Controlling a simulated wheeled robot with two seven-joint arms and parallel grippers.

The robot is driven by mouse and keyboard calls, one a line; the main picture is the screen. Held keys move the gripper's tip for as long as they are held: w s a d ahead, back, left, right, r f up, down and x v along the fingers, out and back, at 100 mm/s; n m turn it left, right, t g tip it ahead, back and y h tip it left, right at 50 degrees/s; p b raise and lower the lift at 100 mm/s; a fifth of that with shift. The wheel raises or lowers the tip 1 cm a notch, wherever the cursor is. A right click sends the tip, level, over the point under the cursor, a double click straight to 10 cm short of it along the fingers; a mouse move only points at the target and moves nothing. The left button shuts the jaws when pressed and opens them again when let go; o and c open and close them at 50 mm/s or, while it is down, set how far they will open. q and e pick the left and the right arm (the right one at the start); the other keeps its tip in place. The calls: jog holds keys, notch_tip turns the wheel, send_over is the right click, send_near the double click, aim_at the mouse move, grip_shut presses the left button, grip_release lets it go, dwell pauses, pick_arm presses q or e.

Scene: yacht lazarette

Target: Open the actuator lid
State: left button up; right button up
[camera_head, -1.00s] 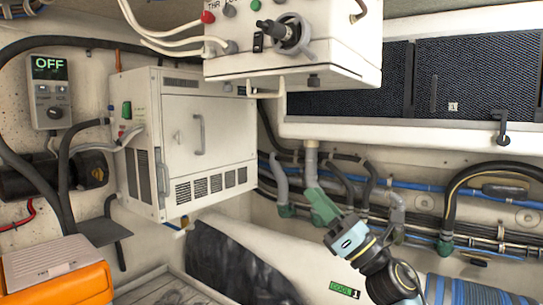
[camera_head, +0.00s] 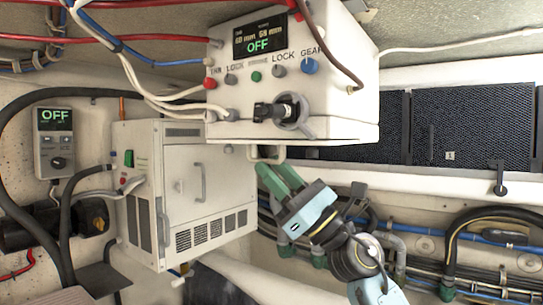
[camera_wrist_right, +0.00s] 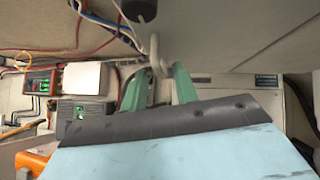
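The actuator box (camera_head: 345,90) hangs at the top of the head view, with a lit OFF display, knobs and a connector on its front. A pale loop handle (camera_head: 265,157) hangs under its lower edge; this part looks closed against the box. My right gripper (camera_head: 277,172) is just below the handle, its green fingers pointing up. In the right wrist view the two fingers (camera_wrist_right: 161,72) stand apart, and the loop handle (camera_wrist_right: 157,58) is at the tips, between them. I cannot tell whether they touch it. My left gripper is not in view.
A white cabinet (camera_head: 185,205) with a door handle and vents stands left of my gripper. A small OFF panel (camera_head: 53,140) is on the left wall. Cables (camera_head: 140,75) hang left of the box. Dark mesh panels (camera_head: 470,125) and pipes line the right wall.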

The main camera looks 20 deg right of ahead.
jog(key=shift+w+a+r, duration=0.3)
jog(key=shift+a+r, duration=0.05)
jog(key=shift+r, duration=0.05)
grip_shut()
